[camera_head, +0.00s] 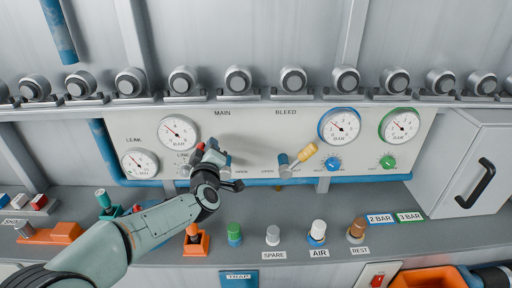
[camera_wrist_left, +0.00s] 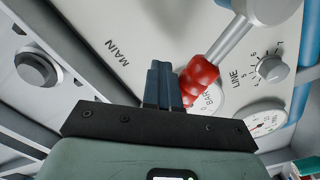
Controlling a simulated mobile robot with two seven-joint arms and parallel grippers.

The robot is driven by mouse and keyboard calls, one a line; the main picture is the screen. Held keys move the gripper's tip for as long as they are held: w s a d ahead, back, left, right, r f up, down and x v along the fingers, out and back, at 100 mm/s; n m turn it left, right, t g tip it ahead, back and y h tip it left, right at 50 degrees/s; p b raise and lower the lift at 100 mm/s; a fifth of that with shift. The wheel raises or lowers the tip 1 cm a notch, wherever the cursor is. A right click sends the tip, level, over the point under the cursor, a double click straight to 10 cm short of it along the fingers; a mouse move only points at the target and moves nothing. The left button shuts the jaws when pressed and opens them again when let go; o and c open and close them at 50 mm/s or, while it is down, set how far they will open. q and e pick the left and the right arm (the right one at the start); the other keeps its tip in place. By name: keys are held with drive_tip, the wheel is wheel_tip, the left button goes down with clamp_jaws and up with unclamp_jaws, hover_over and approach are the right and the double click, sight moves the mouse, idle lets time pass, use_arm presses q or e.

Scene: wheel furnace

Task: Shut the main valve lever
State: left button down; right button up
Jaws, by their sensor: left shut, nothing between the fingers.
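The main valve lever has a red ribbed grip (camera_wrist_left: 198,80) on a silver shaft, seen in the left wrist view. In the head view only a bit of red (camera_head: 200,146) shows beside my gripper, under the MAIN label; my arm hides much of this valve. My left gripper (camera_head: 215,152) is in front of the panel at this valve. Its dark fingers (camera_wrist_left: 162,85) are shut and empty, right beside the red grip. I cannot tell whether they touch it. My right gripper is not in view.
The bleed valve with a yellow handle (camera_head: 307,152) is to the right on the same panel. Gauges, such as the blue-rimmed one (camera_head: 339,126), flank the valves. A shelf below holds several coloured knobs, and a grey cabinet (camera_head: 465,165) stands at right.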

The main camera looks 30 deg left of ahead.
use_arm(q)
drive_tip(key=shift+s+a+f+b, duration=0.2)
drive_tip(key=shift+s+a+b, duration=0.2)
drive_tip(key=shift+a, duration=0.15)
drive_tip(key=shift+w+d+r, duration=0.1)
drive_tip(key=shift+r, duration=0.05)
drive_tip(key=shift+w+d+r+p, duration=0.25)
drive_tip(key=shift+d+p, duration=0.1)
drive_tip(key=shift+p, duration=0.25)
drive_tip(key=v, duration=0.6)
drive_tip(key=shift+b, duration=0.35)
